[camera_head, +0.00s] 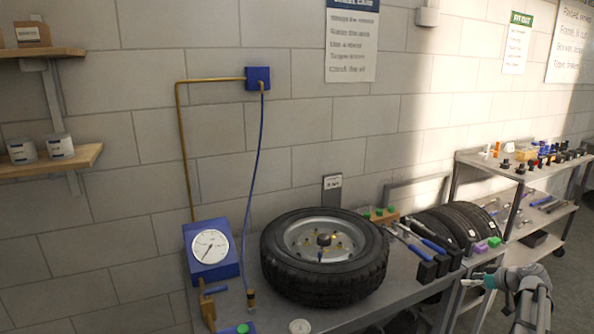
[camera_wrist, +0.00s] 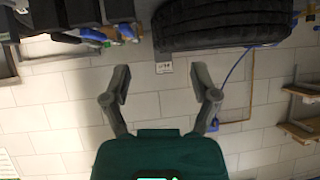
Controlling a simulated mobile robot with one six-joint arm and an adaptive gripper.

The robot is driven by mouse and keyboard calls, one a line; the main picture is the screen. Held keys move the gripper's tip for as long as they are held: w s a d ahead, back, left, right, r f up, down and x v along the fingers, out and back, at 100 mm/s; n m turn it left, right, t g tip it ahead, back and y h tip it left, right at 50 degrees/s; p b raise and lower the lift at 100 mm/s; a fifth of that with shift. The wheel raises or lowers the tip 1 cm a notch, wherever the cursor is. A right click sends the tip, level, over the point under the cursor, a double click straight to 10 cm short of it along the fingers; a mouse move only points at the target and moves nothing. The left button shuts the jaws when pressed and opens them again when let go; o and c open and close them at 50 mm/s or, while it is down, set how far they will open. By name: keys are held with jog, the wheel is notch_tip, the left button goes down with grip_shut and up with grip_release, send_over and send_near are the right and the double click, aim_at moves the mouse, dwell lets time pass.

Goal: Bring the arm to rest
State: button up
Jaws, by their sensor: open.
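My gripper (camera_wrist: 163,90) is open in the wrist view, its two grey fingers spread apart with only block wall between them. In the head view my gripper (camera_head: 474,284) is at the lower right, in front of the bench's right end and held out to the left. It holds nothing that I can see. My folded grey arm shows just right of it. The wrist view is upside down, with the tyre (camera_wrist: 222,25) at its top, apart from the fingers.
A wheel (camera_head: 325,255) lies flat on the metal bench (camera_head: 365,312), with a blue gauge box (camera_head: 211,252) to its left. Tools and more tyres (camera_head: 455,224) are to its right. A shelf cart (camera_head: 480,160) with small parts stands at the far right. Wooden shelves (camera_head: 40,162) hang at the left.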

jog(key=s+a+f+m+g+h+b, duration=0.1)
jog(key=s+a+f+g+b, duration=0.3)
jog(key=a, duration=0.7)
jog(key=s+a+f+m+g, duration=0.15)
jog(key=a+f, duration=0.35)
jog(key=a, duration=0.6)
jog(key=s+a+f+m+g+h+b, duration=0.15)
jog(key=s+a+f, duration=0.3)
jog(key=a, duration=0.55)
jog(key=s+a+f+m+g+h+b, duration=0.1)
jog(key=s+a+f+g+h+b, duration=0.25)
jog(key=s+a, duration=0.4)
notch_tip(320, 180, up, 19)
jog(key=a+p, duration=0.1)
jog(key=p, duration=1.8)
jog(key=shift+t+p, duration=0.3)
jog(key=shift+t, duration=0.15)
